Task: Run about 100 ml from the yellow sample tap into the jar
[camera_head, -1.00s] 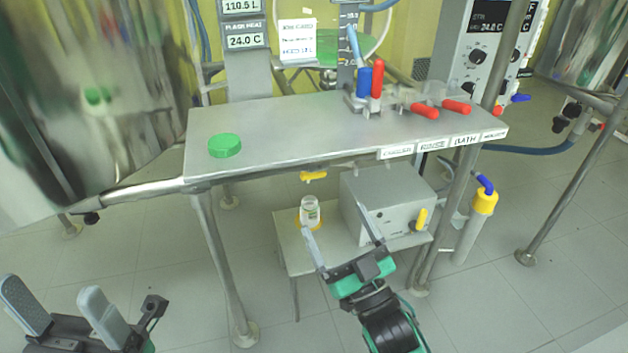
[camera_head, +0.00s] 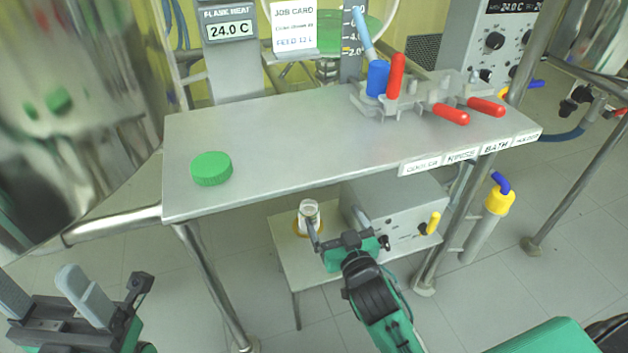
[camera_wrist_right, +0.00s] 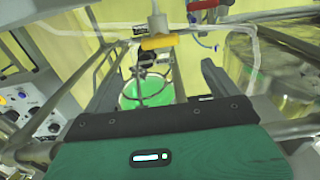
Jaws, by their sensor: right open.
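The clear jar (camera_head: 309,212) with a pale label stands upright on the low stand under the bench, in the head view. The yellow tap (camera_wrist_right: 158,42) shows at the top middle of the right wrist view, below a pale vertical fitting. In the head view the bench top hides it. My right gripper (camera_head: 337,225) is open and empty under the bench's front edge, with its left finger overlapping the jar in the picture; I cannot tell if they touch. In the wrist view the tap lies beyond and between the fingers. My left gripper (camera_head: 42,287) is open and empty at lower left.
The steel bench top (camera_head: 285,140) overhangs the low stand (camera_head: 290,255). A green lid (camera_head: 211,168) lies on its left. A grey box (camera_head: 395,210) with a yellow knob stands right of the jar. Red-handled and blue valves (camera_head: 397,75) sit at the bench's back right.

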